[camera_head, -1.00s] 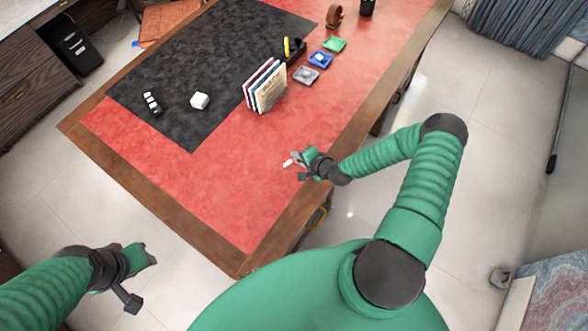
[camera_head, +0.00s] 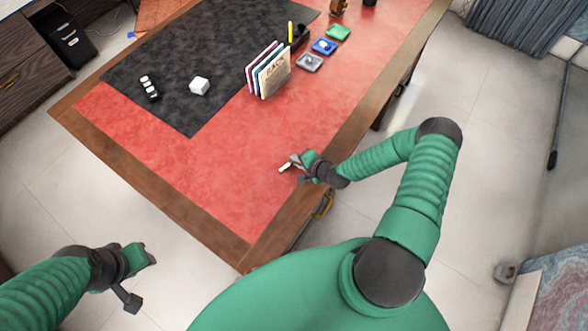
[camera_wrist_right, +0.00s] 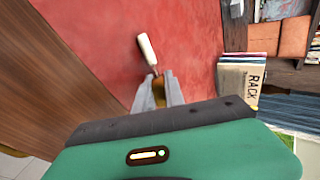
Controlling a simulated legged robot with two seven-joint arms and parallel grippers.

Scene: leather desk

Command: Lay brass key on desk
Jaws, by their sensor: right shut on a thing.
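The brass key (camera_wrist_right: 159,86) shows as a small brass-coloured piece between the fingertips in the right wrist view. A white, tag-like piece (camera_wrist_right: 147,50) extends from it, and it also shows in the head view (camera_head: 285,167). My right gripper (camera_head: 296,162) is shut on the key over the red part of the leather desk (camera_head: 222,165), near its right wooden edge. It also shows in the right wrist view (camera_wrist_right: 158,92). I cannot tell whether the key touches the desk. My left gripper (camera_head: 150,256) is off the desk at the lower left, its fingers unclear.
A rack of upright books or folders (camera_head: 268,70) stands beyond my right gripper. Grey (camera_head: 309,62), blue (camera_head: 324,46) and green (camera_head: 338,32) trays lie further back. A white block (camera_head: 200,86) sits on the black mat (camera_head: 180,55). The red surface around my right gripper is clear.

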